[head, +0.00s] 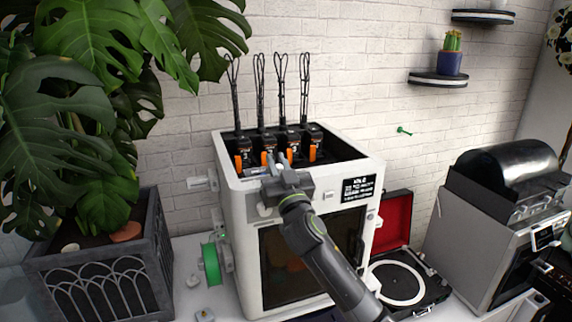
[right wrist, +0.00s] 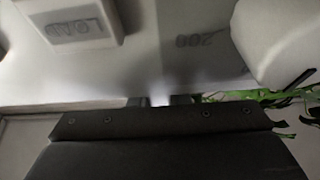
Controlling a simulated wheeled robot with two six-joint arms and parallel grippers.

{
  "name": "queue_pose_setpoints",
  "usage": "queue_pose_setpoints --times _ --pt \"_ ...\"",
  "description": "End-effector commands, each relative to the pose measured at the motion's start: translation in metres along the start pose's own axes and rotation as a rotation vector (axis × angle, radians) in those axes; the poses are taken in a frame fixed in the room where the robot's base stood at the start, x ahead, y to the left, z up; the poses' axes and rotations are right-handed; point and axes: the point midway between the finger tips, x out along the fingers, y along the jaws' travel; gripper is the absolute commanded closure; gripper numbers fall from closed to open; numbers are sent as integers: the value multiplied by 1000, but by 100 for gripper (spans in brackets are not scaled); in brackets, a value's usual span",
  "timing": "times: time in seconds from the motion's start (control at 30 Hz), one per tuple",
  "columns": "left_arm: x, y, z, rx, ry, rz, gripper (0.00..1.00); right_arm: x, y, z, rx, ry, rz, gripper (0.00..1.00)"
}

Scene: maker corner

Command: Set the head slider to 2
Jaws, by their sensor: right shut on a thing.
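The white printer (head: 240,232) stands against the brick wall with its top open. Several tool heads with orange parts (head: 267,157) sit in a row inside it. My right gripper (head: 275,161) reaches over the front top edge, in front of the middle heads, and is shut on what looks like the head slider. The gripper hides most of the slider, so its setting cannot be read. In the right wrist view the fingertips (right wrist: 171,100) are close together at the printer face. A LOAD button (right wrist: 80,28) and a "200" mark show beyond them. My left gripper is in neither view.
A lit display (head: 359,188) sits on the printer's front right. A planter (head: 97,273) with a large plant stands at left. A record player (head: 398,284) and a grey machine (head: 470,250) stand at right.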

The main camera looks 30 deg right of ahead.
Motion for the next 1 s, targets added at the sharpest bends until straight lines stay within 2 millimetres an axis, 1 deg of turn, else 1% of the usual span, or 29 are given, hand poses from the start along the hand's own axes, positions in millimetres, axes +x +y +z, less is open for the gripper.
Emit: queue_pose_setpoints --times 0.1,0.33,0.37,0.5,0.83,0.93,1.0 --pt "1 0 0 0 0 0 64 0 -4 0 0 -1 0 100" --pt "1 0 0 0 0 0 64 0 -3 0 -1 -1 0 100" --pt "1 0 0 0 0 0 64 0 -3 0 -1 -1 1 80" --pt "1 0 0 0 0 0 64 0 -3 0 -1 -1 1 62" --pt "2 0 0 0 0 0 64 -2 -3 1 -1 -1 0 62" --pt "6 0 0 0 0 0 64 -10 -3 2 -2 -2 1 62" --pt "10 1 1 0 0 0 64 -19 -3 3 0 0 0 62"
